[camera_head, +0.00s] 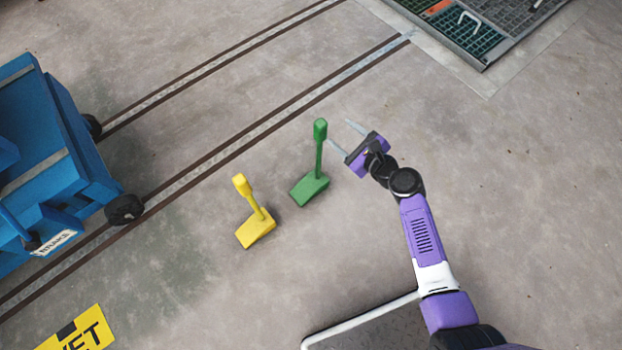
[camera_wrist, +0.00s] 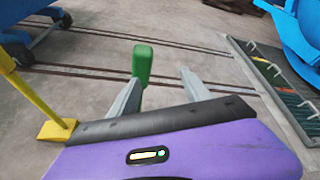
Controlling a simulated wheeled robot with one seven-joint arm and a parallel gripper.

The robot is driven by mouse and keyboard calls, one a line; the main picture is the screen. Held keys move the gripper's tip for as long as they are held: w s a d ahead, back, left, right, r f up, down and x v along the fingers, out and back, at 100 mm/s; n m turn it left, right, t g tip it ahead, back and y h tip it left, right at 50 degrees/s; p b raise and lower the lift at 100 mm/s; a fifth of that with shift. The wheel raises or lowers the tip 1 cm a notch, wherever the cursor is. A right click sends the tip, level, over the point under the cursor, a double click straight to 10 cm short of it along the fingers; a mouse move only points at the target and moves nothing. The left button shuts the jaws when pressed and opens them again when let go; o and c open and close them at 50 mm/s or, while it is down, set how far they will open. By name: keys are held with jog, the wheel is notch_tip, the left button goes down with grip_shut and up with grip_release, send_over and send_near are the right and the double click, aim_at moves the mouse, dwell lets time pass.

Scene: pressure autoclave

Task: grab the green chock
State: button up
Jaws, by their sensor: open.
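The green chock (camera_head: 310,187) stands on the concrete floor in the middle of the head view, with an upright handle ending in a thick green grip (camera_head: 320,130). My gripper (camera_head: 343,138) is open and empty, just right of the handle in the head view, its two fingers pointing up and left. In the wrist view, the green grip (camera_wrist: 142,62) shows beyond the fingers, nearer the left fingertip, and my gripper (camera_wrist: 162,85) has nothing between its fingers that I can confirm. The chock's wedge is hidden in the wrist view.
A yellow chock (camera_head: 256,228) with its own handle stands left of the green one. A floor grating (camera_head: 480,35) lies at upper right.

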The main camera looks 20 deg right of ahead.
aim_at(324, 134)
jog(key=a+m, duration=0.1)
jog(key=s+a+f+m+y, duration=0.1)
jog(key=m, duration=0.1)
jog(key=shift+a+f+g+y, duration=0.1)
jog(key=shift+f+g+y, duration=0.15)
jog(key=shift+g+y, duration=0.05)
jog(key=shift+w+f+m, duration=0.1)
jog(key=shift+m, duration=0.2)
jog(key=b+x, duration=0.3)
jog(key=x, duration=0.4)
jog(key=shift+w+a+b, duration=0.15)
jog(key=shift+w+b, duration=0.05)
jog(key=shift+b, duration=0.1)
grip_shut()
dwell(0.5)
